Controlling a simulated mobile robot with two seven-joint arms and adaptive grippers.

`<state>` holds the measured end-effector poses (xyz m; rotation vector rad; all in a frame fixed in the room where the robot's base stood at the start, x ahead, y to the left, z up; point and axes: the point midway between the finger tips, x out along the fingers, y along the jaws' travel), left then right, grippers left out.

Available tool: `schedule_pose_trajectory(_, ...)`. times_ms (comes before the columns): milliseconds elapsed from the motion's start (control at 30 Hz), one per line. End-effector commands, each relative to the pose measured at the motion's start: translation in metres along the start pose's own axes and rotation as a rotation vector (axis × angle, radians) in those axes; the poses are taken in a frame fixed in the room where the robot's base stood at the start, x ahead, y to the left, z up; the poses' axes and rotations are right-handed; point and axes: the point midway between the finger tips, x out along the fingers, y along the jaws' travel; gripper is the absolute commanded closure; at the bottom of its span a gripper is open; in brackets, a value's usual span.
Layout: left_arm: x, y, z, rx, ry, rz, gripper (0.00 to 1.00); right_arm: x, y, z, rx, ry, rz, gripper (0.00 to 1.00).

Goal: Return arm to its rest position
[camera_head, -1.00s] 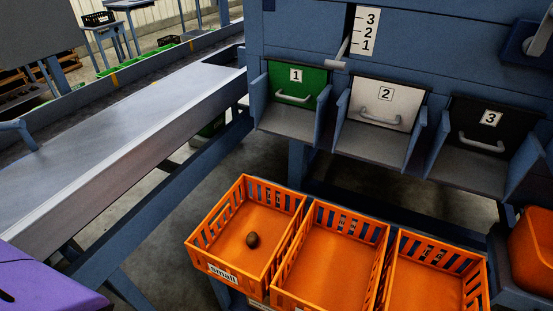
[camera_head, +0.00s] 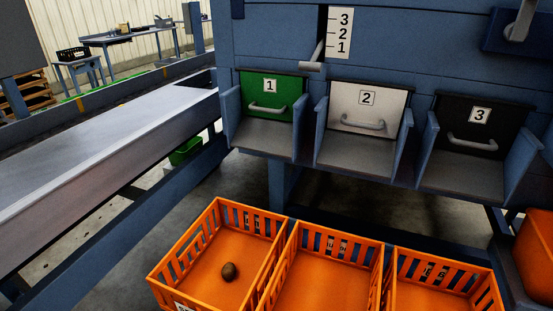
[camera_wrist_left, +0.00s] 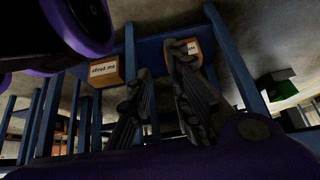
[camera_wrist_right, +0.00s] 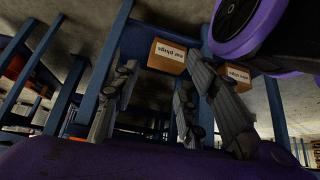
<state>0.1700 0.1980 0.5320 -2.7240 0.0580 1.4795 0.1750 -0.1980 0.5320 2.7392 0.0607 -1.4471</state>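Neither of my grippers shows in the head view. In the left wrist view my left gripper (camera_wrist_left: 160,64) has its two dark fingers apart with nothing between them. In the right wrist view my right gripper (camera_wrist_right: 161,68) also has its fingers spread and holds nothing. Purple parts of my own arms and body show at the edges of both wrist views.
Three orange crates (camera_head: 262,268) stand low in front; the left one holds a brown potato (camera_head: 229,271). Above are a green door 1 (camera_head: 283,93), white door 2 (camera_head: 364,106) and black door 3 (camera_head: 478,122). A conveyor (camera_head: 105,135) runs along the left.

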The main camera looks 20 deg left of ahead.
Motion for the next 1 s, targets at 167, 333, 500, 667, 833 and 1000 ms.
schedule_pose_trajectory(167,-0.027,0.001,-0.021,-0.005,0.028,0.002,0.82,-0.025,-0.002,-0.038,0.007,0.038,-0.005,0.6)
schedule_pose_trajectory(333,-0.058,0.0,-0.047,-0.012,0.045,0.004,0.82,-0.06,-0.001,-0.062,0.018,0.051,-0.004,0.6)
schedule_pose_trajectory(500,-0.092,-0.002,-0.096,-0.019,0.102,0.004,0.82,-0.094,-0.001,-0.097,0.027,0.083,-0.006,0.6)
schedule_pose_trajectory(667,-0.112,-0.004,-0.136,-0.024,0.162,0.003,0.82,-0.114,0.004,-0.135,0.027,0.142,-0.003,0.6)
schedule_pose_trajectory(833,-0.117,-0.004,-0.146,-0.026,0.18,0.003,0.82,-0.117,0.007,-0.146,0.023,0.159,-0.002,0.6)
schedule_pose_trajectory(1000,-0.116,-0.004,-0.141,-0.027,0.171,0.003,0.82,-0.115,0.006,-0.138,0.023,0.145,-0.002,0.6)
